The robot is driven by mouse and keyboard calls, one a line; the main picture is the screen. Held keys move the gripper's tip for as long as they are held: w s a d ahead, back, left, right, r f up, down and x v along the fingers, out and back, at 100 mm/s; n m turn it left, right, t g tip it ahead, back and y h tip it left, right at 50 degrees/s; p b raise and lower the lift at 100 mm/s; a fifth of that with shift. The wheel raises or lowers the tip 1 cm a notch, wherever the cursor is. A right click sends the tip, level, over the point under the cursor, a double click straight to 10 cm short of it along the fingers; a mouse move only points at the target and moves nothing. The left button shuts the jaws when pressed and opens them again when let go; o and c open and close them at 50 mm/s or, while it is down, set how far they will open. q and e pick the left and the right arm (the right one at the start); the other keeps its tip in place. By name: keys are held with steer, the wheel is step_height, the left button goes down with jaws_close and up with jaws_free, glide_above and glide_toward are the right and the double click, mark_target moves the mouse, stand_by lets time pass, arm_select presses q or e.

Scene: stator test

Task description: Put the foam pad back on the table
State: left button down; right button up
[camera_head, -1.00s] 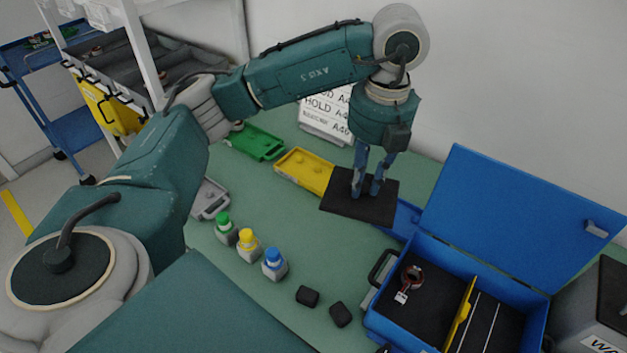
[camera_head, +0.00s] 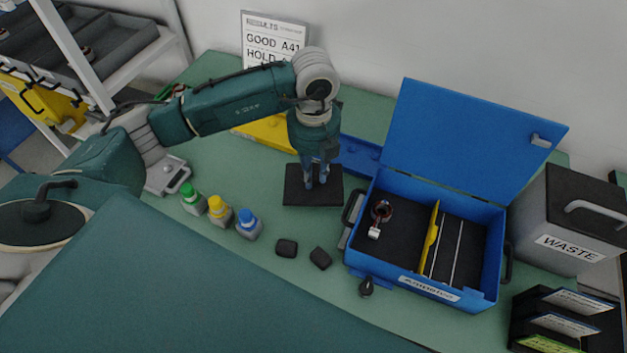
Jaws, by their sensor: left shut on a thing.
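The foam pad is a flat black square (camera_head: 299,196) in the middle of the table (camera_head: 225,262). My left gripper (camera_head: 316,183) points down at it from above and is shut on it. The pad lies about level, in front of the yellow and blue trays. I cannot tell whether its underside touches the table. My right gripper is out of view.
An open blue case (camera_head: 425,288) with a coiled part (camera_head: 381,211) stands right of the pad. Three capped bottles (camera_head: 219,211) stand to the left, and two small black blocks (camera_head: 286,248) lie in front. A waste bin (camera_head: 572,220) is far right.

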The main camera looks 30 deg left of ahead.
mark_target(314, 177)
arm_select(q)
steer(key=shift+f, duration=0.4)
step_height(314, 177, down, 3)
steer(key=shift+r+p, duration=0.2)
steer(key=shift+p, duration=0.15)
steer(key=shift+f, duration=0.8)
steer(key=c, duration=1.6)
jaws_free()
steer(key=shift+o, duration=0.2)
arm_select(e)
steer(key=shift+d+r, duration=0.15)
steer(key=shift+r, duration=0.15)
arm_select(q)
steer(key=shift+r, duration=0.2)
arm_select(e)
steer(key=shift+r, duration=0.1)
